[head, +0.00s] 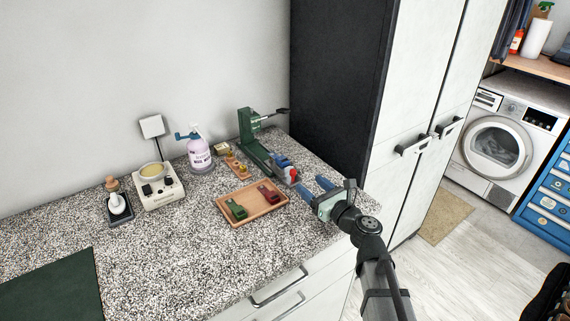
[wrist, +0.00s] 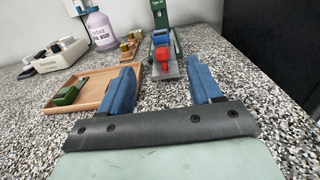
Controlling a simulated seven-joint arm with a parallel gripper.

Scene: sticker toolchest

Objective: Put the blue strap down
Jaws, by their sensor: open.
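I cannot tell for sure whether this is the blue strap; no other loose blue thing shows on the counter. My gripper (head: 314,189) is open, with its blue fingers apart, low over the counter's right end. In the wrist view nothing is held between the fingers (wrist: 161,72).
A wooden tray (head: 256,212) holds a green (head: 237,211) and a red piece (head: 269,193). The green stand (head: 247,128), a soap bottle (head: 199,153) and a white device (head: 158,189) stand behind. A dark cabinet (head: 335,90) bounds the right.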

